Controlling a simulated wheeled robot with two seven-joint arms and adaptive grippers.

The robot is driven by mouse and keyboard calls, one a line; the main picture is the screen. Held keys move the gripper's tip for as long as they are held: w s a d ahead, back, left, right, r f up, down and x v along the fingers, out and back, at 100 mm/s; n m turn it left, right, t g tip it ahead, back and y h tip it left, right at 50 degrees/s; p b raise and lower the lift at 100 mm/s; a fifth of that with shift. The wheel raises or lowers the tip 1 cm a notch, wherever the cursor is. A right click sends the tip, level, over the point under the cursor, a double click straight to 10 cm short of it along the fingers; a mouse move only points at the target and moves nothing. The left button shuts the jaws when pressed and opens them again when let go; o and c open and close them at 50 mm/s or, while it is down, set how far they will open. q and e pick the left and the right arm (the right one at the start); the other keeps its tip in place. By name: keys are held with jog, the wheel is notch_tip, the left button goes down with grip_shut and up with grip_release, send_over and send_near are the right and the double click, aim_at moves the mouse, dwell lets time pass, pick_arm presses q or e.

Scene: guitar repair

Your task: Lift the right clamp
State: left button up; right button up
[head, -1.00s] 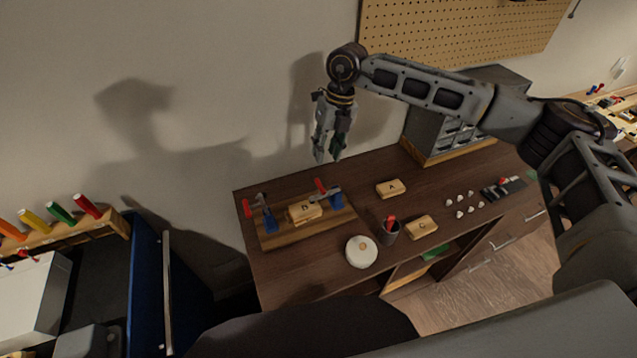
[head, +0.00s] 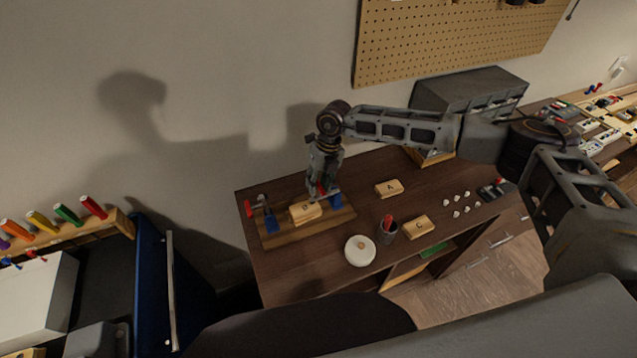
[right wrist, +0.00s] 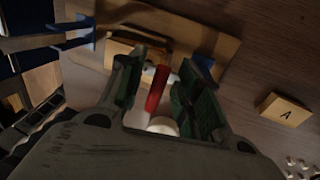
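The right clamp, with a blue base (head: 335,200) and a red handle (head: 320,191), stands on the right end of the wooden board (head: 292,236). My right gripper (head: 322,188) is down at this clamp. In the right wrist view the clamp's red handle (right wrist: 156,90) lies between the two open fingers (right wrist: 158,98), with a gap on either side. The left clamp (head: 268,220), blue with a red handle, stands at the board's left end. Block D (head: 305,212) lies between the clamps. My left gripper is not in view.
Block A (head: 388,188) and block C (head: 418,227) lie right of the board. A cup with red-handled items (head: 387,231) and a round white container (head: 360,251) stand in front. Several small white pieces (head: 457,202) lie farther right. A grey cabinet (head: 470,92) stands behind.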

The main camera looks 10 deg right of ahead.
jog(key=shift+f, duration=0.45)
grip_shut()
